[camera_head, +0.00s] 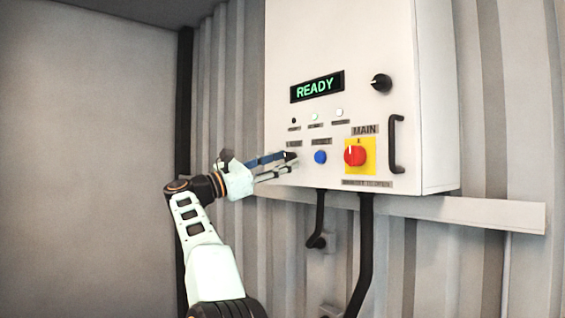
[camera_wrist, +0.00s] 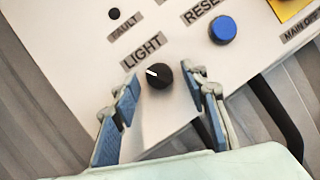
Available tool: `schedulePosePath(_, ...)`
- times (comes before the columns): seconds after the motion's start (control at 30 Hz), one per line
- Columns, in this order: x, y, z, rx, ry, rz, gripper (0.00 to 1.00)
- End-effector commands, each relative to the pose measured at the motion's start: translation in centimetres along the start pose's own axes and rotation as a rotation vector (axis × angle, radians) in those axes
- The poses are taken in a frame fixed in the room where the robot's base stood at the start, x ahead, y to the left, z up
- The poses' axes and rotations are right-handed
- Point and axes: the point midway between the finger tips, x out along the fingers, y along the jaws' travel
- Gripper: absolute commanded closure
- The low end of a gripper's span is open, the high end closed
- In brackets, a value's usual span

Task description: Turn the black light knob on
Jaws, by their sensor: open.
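The black light knob (camera_wrist: 160,76) sits under the LIGHT label (camera_wrist: 144,51) on the white panel. Its short white mark points to the upper left in the wrist view. My gripper (camera_wrist: 164,82) is open, with one blue-padded finger on each side of the knob and a visible gap to each. In the head view my gripper (camera_head: 286,164) reaches the lower left part of the panel. There the knob is mostly hidden behind the fingers. I cannot tell how far the fingertips stand off the panel face.
A blue RESET button (camera_head: 320,157) is just right of my gripper. Further right are a red MAIN switch (camera_head: 355,156) on a yellow plate and a black handle (camera_head: 396,145). Another black knob (camera_head: 381,83) is higher up. The display (camera_head: 317,87) reads READY.

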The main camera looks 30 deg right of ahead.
Motion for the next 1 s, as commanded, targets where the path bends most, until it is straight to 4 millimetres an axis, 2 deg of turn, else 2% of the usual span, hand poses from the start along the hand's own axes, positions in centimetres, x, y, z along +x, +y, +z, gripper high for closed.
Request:
schedulePosePath(0.17,-1.6,0.1,0.1,-0.001,0.001,0.002,0.59)
schedulePosePath(0.4,-6.8,0.1,0.0,0.000,0.002,0.005,0.59)
schedulePosePath(0.6,-10.4,0.1,0.0,0.000,0.001,0.003,0.59)
schedulePosePath(0.8,-11.8,0.0,0.0,0.000,0.000,0.001,0.59)
schedulePosePath(1.0,-12.0,0.0,0.0,0.000,0.000,0.000,0.59)
